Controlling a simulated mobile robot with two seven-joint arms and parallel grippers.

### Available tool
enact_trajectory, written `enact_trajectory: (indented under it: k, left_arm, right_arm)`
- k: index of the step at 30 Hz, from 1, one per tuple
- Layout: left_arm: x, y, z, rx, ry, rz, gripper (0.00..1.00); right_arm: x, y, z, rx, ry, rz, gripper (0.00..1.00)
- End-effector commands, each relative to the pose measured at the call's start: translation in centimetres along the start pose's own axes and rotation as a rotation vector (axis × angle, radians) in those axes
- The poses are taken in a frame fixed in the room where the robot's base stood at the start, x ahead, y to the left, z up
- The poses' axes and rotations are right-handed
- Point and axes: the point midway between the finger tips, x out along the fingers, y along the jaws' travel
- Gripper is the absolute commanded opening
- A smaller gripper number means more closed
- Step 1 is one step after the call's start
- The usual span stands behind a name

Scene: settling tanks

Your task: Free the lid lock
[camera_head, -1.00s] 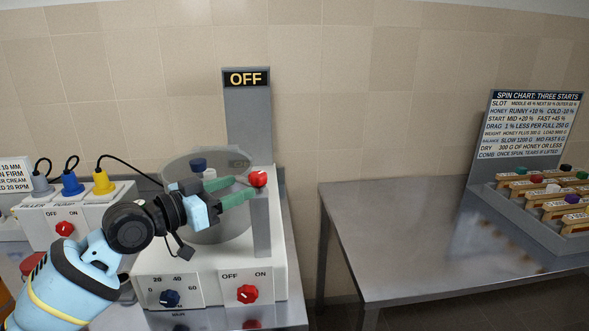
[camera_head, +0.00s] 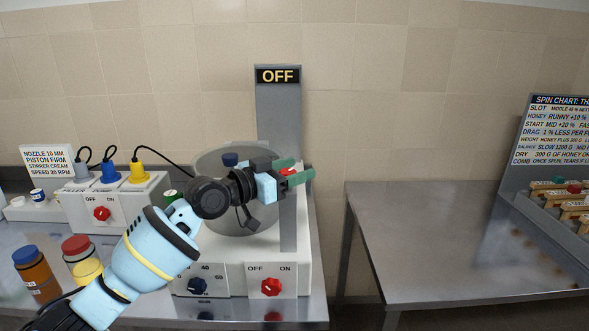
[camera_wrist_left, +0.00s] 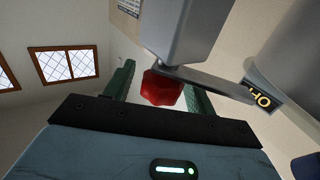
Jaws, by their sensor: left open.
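A red knob (camera_head: 288,171) sits at the top of a grey post (camera_head: 289,220) at the right side of the round drum (camera_head: 222,222) in the head view. In the left wrist view the red knob (camera_wrist_left: 160,88) is on the end of a flat metal bar (camera_wrist_left: 207,84) beside the grey post. My left gripper (camera_head: 304,168) is open, with its green fingers on either side of the knob. In the left wrist view the knob shows between the fingers; I cannot tell whether either touches it. My fingers partly hide the knob in the head view. My right gripper is out of view.
An OFF sign (camera_head: 278,76) stands behind. A control box (camera_head: 115,205) and capped jars (camera_head: 36,273) are at left. The steel table (camera_head: 440,240) at right is mostly clear.

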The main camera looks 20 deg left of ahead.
Motion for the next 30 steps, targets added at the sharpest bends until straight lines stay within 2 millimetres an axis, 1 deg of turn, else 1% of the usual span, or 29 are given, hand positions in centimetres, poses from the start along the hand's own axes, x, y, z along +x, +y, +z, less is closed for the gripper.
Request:
enact_trajectory:
  k: [3,10,11,23,27,30]
  left_arm:
    - [0.44,0.02,-0.07,0.000,0.001,0.000,0.55]
    - [0.47,0.02,-0.01,0.000,0.000,0.000,0.55]
    - [0.47,0.02,-0.01,0.000,0.000,0.000,0.53]
    - [0.44,0.02,0.00,0.000,0.000,0.000,0.00]
    - [0.45,0.01,0.04,0.000,-0.001,0.001,0.00]
    - [0.47,-0.01,0.23,-0.001,-0.002,0.007,0.00]
  right_arm:
    - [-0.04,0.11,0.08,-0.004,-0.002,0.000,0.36]
    - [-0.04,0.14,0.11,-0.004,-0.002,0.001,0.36]
    - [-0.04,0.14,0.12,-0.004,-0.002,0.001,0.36]
    - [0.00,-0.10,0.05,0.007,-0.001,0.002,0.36]
    - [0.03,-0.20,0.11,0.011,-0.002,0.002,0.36]
    - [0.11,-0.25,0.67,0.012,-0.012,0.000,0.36]
